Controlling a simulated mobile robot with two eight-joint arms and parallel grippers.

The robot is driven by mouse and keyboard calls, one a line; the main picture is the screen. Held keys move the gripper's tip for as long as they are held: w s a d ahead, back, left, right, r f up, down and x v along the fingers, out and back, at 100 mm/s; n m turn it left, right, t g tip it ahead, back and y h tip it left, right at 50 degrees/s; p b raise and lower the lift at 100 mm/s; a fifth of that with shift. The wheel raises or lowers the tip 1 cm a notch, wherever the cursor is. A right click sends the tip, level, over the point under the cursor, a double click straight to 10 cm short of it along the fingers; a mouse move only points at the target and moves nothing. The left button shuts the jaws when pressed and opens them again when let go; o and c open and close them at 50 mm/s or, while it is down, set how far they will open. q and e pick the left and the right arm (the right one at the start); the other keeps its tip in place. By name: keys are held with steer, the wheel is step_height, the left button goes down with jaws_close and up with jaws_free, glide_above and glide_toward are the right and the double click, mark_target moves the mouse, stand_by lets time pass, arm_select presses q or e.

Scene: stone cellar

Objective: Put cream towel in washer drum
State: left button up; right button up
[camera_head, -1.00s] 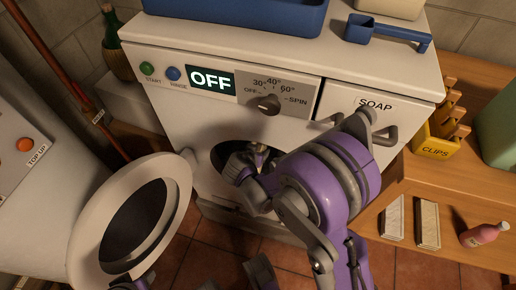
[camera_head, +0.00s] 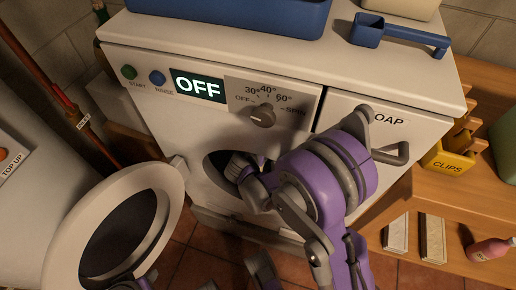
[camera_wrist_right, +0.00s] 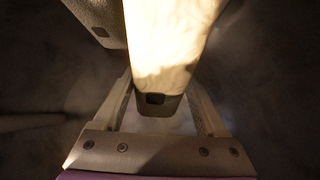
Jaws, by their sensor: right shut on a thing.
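The washer (camera_head: 385,125) stands in front of me with its round door (camera_head: 75,215) swung open to the left. My right arm reaches to the dark drum opening (camera_head: 222,172), and my right gripper (camera_head: 250,168) is at or just inside it, partly hidden by my own arm. The towel cannot be made out in the head view.
A blue tub (camera_head: 235,10) and blue scoop (camera_head: 400,35) sit on the washer top. At right, a wooden bench (camera_head: 425,205) holds a yellow clips box (camera_head: 448,162), two pale blocks and a pink bottle (camera_head: 490,249). A copper pipe (camera_head: 60,95) runs at left.

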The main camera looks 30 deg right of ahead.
steer(key=shift+w+d+f, duration=0.15)
steer(key=shift+d+f, duration=0.05)
steer(key=shift+f, duration=0.25)
steer(key=shift+r, duration=0.1)
steer(key=o, duration=1.5)
